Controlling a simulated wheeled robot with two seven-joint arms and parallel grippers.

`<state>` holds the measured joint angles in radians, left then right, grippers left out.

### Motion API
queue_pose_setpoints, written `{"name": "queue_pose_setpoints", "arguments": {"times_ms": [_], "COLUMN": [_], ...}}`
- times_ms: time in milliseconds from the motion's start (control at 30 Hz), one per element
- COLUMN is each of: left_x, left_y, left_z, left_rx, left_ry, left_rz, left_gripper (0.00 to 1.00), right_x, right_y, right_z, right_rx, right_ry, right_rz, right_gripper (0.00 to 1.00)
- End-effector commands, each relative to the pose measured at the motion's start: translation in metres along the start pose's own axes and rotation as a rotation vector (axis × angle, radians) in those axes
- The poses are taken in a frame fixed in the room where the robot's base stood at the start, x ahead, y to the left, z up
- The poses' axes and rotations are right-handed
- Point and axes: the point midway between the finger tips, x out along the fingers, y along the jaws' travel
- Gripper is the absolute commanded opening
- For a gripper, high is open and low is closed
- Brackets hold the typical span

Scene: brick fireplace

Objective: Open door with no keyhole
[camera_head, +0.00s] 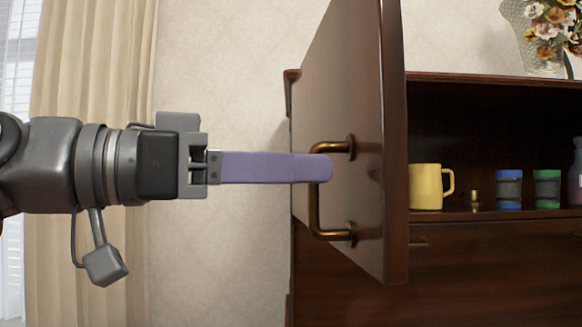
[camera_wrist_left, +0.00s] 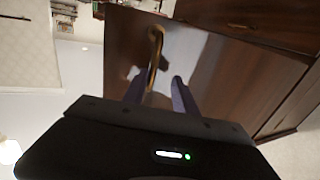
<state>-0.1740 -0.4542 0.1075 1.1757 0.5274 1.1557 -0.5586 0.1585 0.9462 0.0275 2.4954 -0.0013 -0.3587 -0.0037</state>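The brown wooden cabinet door (camera_head: 340,90) stands swung open, its outer face turned to the left in the head view. No keyhole shows on its visible face. A brass bar handle (camera_head: 316,212) is on that face. My left gripper (camera_head: 322,168) reaches in from the left with purple fingers at the handle; one finger covers the bar's middle. In the left wrist view, the handle (camera_wrist_left: 155,48) runs between the two spread fingers of the left gripper (camera_wrist_left: 157,88), with gaps visible beside it. My right gripper is in neither view.
The opened cabinet (camera_head: 480,88) shows a shelf with a yellow mug (camera_head: 426,187), small jars with blue (camera_head: 509,188) and green (camera_head: 547,188) lids, and a bottle at the right edge. A flower vase (camera_head: 545,40) stands on top. A beige curtain (camera_head: 90,60) hangs at left.

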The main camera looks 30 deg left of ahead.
Motion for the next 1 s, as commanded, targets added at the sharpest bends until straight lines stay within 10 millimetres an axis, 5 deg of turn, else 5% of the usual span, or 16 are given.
{"name": "queue_pose_setpoints", "arguments": {"times_ms": [533,1000], "left_x": [-0.071,-0.077], "left_y": [0.001,0.001], "left_z": [-0.001,0.0], "left_rx": [0.001,0.001], "left_ry": [0.001,0.001], "left_rz": [-0.001,-0.001], "left_gripper": [0.31,0.31], "right_x": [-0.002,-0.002], "right_y": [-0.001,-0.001], "right_z": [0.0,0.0], "right_rx": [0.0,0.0], "right_ry": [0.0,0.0], "right_rz": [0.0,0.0], "right_gripper": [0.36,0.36]}}
